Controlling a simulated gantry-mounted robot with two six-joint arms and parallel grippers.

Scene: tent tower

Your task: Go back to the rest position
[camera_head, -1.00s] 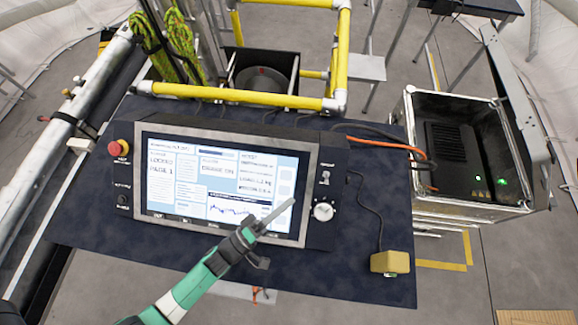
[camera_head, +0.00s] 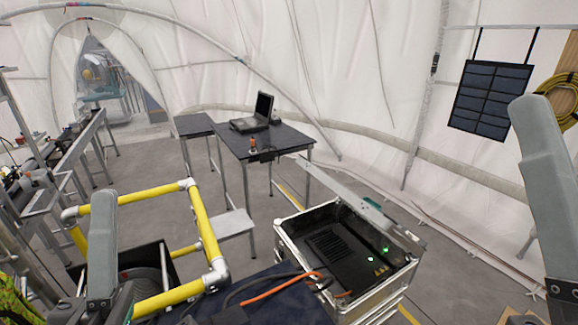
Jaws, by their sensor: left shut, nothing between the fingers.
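My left gripper (camera_head: 103,245) stands upright at the lower left, its grey fingers together and empty, in front of the yellow pipe frame. My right gripper (camera_head: 548,185) rises at the right edge, close to the camera. I see a grey finger from the side and cannot tell whether the jaws are apart. Neither gripper visibly holds anything. The control panel is out of view; only a strip of its dark blue table (camera_head: 258,293) shows at the bottom.
An open metal case (camera_head: 290,246) with green lights stands at centre right, near an orange cable (camera_head: 275,289). The yellow pipe frame (camera_head: 205,225) stands left of it. Farther back, a table (camera_head: 240,149) bears a laptop (camera_head: 262,108). A solar panel (camera_head: 490,98) hangs at right.

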